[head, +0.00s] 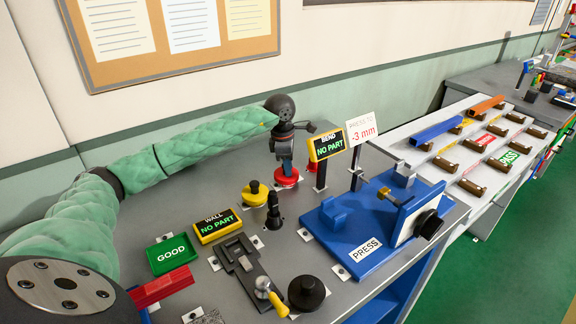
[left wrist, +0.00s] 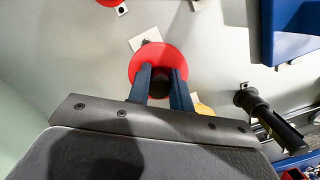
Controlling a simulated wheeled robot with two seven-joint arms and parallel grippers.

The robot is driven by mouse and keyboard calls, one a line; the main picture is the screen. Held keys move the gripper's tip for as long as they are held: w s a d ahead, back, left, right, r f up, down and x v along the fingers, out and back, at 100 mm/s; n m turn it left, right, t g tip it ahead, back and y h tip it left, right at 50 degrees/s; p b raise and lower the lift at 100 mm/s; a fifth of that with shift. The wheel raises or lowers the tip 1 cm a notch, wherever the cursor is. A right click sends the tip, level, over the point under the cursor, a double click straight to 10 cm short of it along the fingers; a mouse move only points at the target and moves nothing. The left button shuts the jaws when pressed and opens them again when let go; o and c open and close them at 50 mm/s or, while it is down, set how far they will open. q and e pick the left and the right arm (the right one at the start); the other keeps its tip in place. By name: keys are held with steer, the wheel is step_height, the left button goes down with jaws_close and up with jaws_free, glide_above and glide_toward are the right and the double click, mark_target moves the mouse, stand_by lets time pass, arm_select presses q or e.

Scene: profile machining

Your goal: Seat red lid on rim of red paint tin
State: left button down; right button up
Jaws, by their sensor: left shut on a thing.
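The red lid (head: 287,179) is a round disc low under my left gripper (head: 286,158), near the back of the grey bench. In the left wrist view the lid (left wrist: 158,58) lies beyond the blue-grey fingers of my left gripper (left wrist: 161,86), which are shut on its dark knob. A red round thing (head: 312,166) shows partly behind a sign post; a red edge (left wrist: 108,2) also shows at the top of the left wrist view. I cannot tell whether either is the red paint tin, or whether the lid touches a rim. My right gripper is not in view.
A yellow round piece (head: 254,194) and a black upright peg (head: 274,212) stand close in front. The BEND sign (head: 327,144) rises just right of my gripper. The blue press (head: 365,235) is further right.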

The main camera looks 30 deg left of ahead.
arm_select(q)
steer(key=c, duration=1.2)
jaws_free()
steer(key=shift+o, duration=0.2)
steer(key=r, duration=0.2)
steer(key=r+b, duration=0.1)
steer(key=r, duration=0.1)
steer(key=r+b, duration=0.1)
steer(key=r, duration=0.1)
steer(key=shift+s+a+r, duration=0.15)
steer(key=shift+a, duration=0.2)
steer(key=shift+s+a+r, duration=0.1)
steer(key=shift+r, duration=0.65)
